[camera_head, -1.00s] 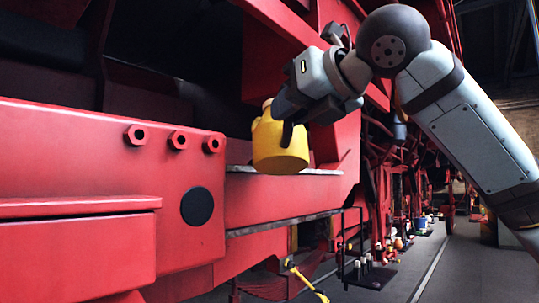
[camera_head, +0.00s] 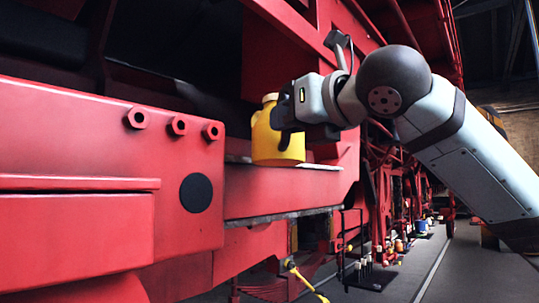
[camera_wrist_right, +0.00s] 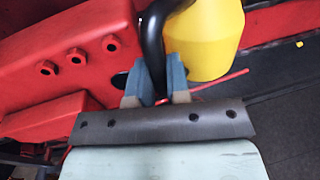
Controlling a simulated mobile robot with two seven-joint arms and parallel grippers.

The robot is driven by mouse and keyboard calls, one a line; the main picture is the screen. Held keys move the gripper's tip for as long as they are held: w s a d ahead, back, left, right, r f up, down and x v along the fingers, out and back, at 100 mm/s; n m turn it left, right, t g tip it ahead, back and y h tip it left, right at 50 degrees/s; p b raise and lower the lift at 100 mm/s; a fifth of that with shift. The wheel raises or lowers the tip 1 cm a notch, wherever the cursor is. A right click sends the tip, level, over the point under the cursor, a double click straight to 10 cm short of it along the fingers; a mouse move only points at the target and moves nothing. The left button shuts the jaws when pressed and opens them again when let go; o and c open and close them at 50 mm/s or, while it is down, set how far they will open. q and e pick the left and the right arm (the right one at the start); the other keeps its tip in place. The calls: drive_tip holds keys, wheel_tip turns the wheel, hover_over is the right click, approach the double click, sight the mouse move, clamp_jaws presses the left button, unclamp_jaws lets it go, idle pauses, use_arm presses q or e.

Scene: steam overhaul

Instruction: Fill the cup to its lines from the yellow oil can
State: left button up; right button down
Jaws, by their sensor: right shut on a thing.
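The yellow oil can (camera_head: 276,146) is almost upright at the ledge on the red engine. Its base overlaps the ledge top in the head view, and I cannot tell whether it touches. My right gripper (camera_head: 287,117) is shut on the can's black handle, on the can's right side. In the right wrist view, the two blue-grey fingers (camera_wrist_right: 155,82) close around the black handle (camera_wrist_right: 152,45), with the yellow body (camera_wrist_right: 208,40) to its right. I cannot make out the cup in either view. My left gripper is not in view.
The ledge (camera_head: 320,167) has a pale top and juts from the red frame. A red beam with hex bolts (camera_head: 137,118) and a black disc (camera_head: 195,193) stands to the left. A dark rack (camera_head: 370,277) stands on the floor; the aisle (camera_head: 465,265) at right is open.

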drive_tip(key=shift+s+a+r, duration=0.15)
drive_tip(key=shift+s+r, duration=0.05)
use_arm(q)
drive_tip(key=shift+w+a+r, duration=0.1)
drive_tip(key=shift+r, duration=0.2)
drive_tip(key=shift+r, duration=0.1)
use_arm(e)
drive_tip(key=shift+w+r+p, duration=0.1)
drive_tip(key=shift+r+p, duration=0.1)
drive_tip(key=shift+p, duration=0.2)
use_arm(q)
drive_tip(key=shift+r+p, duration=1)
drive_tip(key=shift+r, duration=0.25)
use_arm(e)
drive_tip(key=shift+s+r+m+g+h, duration=0.25)
drive_tip(key=shift+r+g, duration=0.2)
drive_tip(key=shift+r, duration=0.2)
drive_tip(key=shift+s+r+m+g+h, duration=0.1)
drive_tip(key=shift+r+m+g+h, duration=0.2)
drive_tip(key=shift+r, duration=0.35)
drive_tip(key=shift+s+r+m+g+h, duration=0.15)
drive_tip(key=shift+s+r+m+g, duration=0.1)
drive_tip(key=shift+r+g, duration=0.35)
